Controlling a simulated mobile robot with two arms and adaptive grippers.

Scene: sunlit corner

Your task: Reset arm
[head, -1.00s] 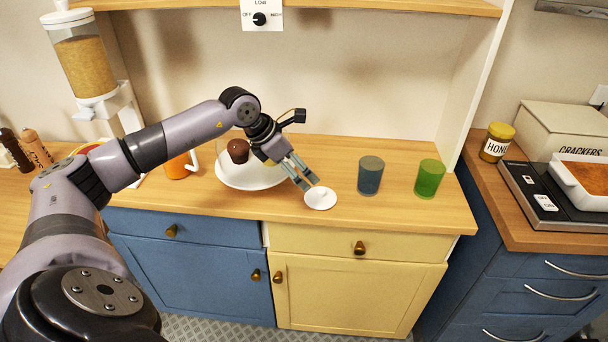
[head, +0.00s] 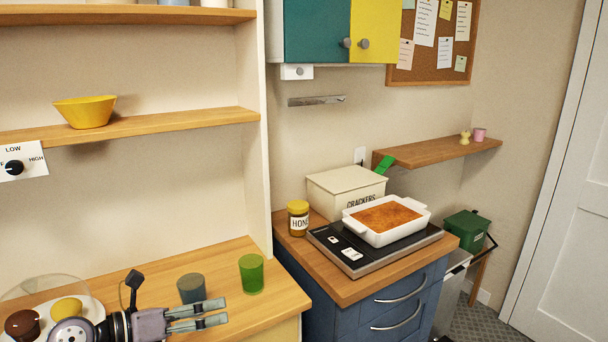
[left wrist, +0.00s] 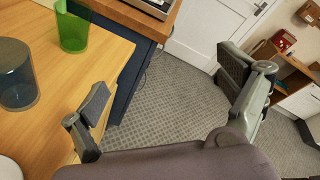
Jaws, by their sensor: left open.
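My left gripper (head: 224,313) is open and empty. It points to the right in the head view, in front of the grey-blue cup (head: 191,288) and the green cup (head: 252,273) on the wooden counter. In the left wrist view its two fingers (left wrist: 170,95) are spread wide, with only patterned floor between them. That view also shows the green cup (left wrist: 72,28) and the grey-blue cup (left wrist: 17,76) at the left. The edge of a white dish (left wrist: 8,169) shows in its lower left corner. My right gripper is not in view.
A plate with a brown muffin (head: 23,325) and a yellow item (head: 66,309) stands beside my left wrist. A honey jar (head: 298,218), crackers box (head: 346,190) and white baking dish (head: 387,219) are on the right counter. The floor (left wrist: 165,95) past the counter looks clear.

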